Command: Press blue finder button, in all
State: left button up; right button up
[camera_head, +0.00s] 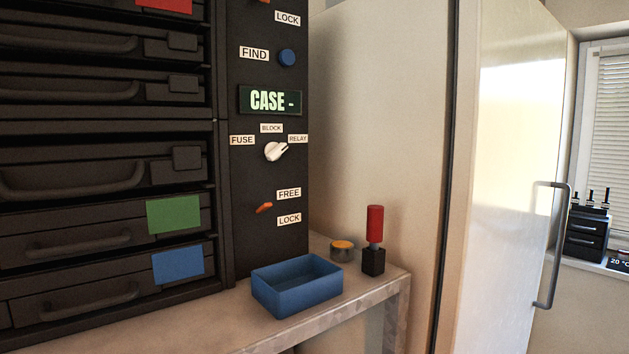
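The blue finder button (287,57) is a round knob on the upper part of the dark control panel (240,215), just right of the white FIND label (254,53). Below it a small display (271,101) reads "CASE -" in pale green letters. Under that, a white rotary knob (275,151) sits among FUSE, BLOCK and RELAY labels, its pointer toward RELAY. Neither of my grippers shows in the head view.
Dark cases with handles fill the rack at left, some with red, green (173,214) or blue (178,265) tags. A blue open bin (297,284), a small orange-topped jar (342,250) and a red-handled tool (374,226) stand on the bench. A tall door (510,160) is at right.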

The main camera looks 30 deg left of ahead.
aim_at(287, 58)
jog(key=u, duration=1.15)
